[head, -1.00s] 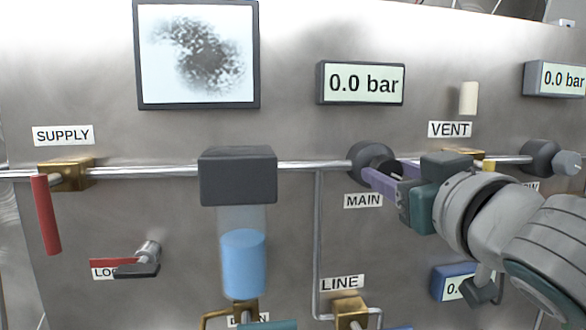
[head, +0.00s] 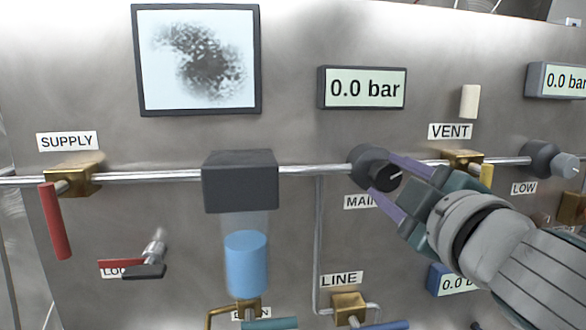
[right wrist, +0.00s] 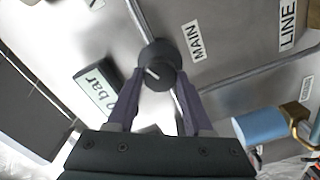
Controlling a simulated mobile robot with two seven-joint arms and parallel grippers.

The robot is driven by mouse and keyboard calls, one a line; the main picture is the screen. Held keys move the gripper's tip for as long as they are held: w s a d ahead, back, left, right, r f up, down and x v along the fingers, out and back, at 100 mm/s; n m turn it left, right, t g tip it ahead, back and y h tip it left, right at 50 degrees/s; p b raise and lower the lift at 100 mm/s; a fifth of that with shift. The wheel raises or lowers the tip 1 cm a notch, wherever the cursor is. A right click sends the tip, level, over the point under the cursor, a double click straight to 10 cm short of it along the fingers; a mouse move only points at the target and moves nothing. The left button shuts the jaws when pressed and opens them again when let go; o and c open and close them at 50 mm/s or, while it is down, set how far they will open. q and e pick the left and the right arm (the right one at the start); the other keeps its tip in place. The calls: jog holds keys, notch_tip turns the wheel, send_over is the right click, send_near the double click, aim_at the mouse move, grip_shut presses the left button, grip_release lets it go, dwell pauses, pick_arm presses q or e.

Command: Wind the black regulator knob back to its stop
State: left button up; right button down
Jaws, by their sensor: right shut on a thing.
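The black regulator knob (head: 380,172), above the MAIN label (head: 359,202), sits on the pipe across the steel panel. A pale mark shows on its face. My right gripper (head: 384,182) comes in from the lower right, with one purple finger at the knob's upper side and one at its lower side, shut on it. In the right wrist view the knob (right wrist: 160,62) lies at the fingertips (right wrist: 160,82), its pale mark slanted. The display above MAIN (head: 362,88) reads 0.0 bar. My left gripper is not in view.
To the right are the brass VENT valve (head: 463,160) and the grey LOW knob (head: 553,160). A dark block with a blue-filled cylinder (head: 245,265) stands left of MAIN. The red SUPPLY handle (head: 56,222) hangs at far left. A LINE valve (head: 350,309) is below.

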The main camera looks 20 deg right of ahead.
jog(key=n+p, duration=0.1)
jog(key=n, duration=0.2)
jog(key=shift+n, duration=0.4)
jog(key=n+p, duration=0.1)
jog(key=n, duration=0.2)
jog(key=shift+n, duration=0.3)
jog(key=n+p, duration=0.1)
jog(key=n, duration=0.3)
jog(key=shift+n, duration=0.6)
jog(key=shift+f+p, duration=0.1)
jog(key=shift+p, duration=0.2)
jog(key=shift+c, duration=1.4)
grip_release()
